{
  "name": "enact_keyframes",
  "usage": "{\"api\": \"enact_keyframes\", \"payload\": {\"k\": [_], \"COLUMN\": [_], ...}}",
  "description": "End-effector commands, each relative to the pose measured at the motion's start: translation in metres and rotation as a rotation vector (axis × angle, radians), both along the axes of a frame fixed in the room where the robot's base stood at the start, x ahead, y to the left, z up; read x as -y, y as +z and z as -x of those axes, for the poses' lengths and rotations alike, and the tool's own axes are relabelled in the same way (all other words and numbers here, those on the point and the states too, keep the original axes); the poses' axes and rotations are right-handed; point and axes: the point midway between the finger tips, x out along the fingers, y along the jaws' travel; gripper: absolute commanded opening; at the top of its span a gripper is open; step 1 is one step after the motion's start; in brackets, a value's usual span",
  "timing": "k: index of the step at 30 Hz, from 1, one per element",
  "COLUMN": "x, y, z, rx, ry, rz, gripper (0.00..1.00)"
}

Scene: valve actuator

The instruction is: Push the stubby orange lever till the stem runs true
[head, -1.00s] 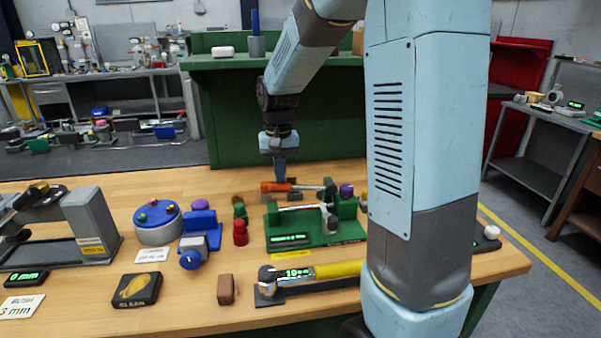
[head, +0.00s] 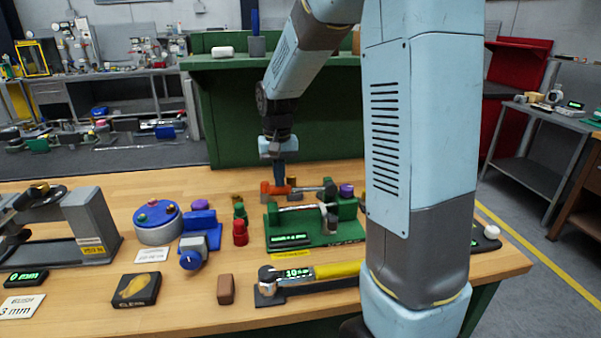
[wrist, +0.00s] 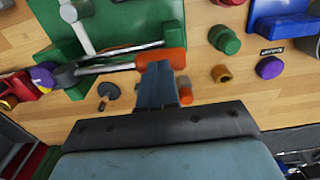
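An orange handle (head: 268,188) lies behind the green fixture (head: 325,237). In the wrist view the orange handle (wrist: 175,57) joins a metal shaft running left to a dark end. I cannot tell whether it is a lever or a loose tool. My gripper (head: 279,187) points down at it. In the wrist view the blue fingers (wrist: 160,68) are together, their tips overlapping the handle's near edge; contact is unclear. A silver rod (head: 298,208) lies along the green fixture, which has a small, unreadable green display (head: 290,239).
A yellow-handled tool (head: 338,270) lies in front of the fixture. Red (head: 240,233) and green knobs, a blue slide block (head: 200,225) and a round blue-topped unit (head: 157,219) stand left.

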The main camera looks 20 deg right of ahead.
Motion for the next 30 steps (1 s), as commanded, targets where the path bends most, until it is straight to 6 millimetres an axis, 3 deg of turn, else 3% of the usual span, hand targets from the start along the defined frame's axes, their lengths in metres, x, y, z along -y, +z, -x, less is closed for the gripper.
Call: {"api": "enact_keyframes", "payload": {"k": [30], "x": [-0.002], "y": [-0.013], "z": [0.0], "rx": [0.0], "ry": [0.0], "rz": [0.0], "gripper": [0.0]}}
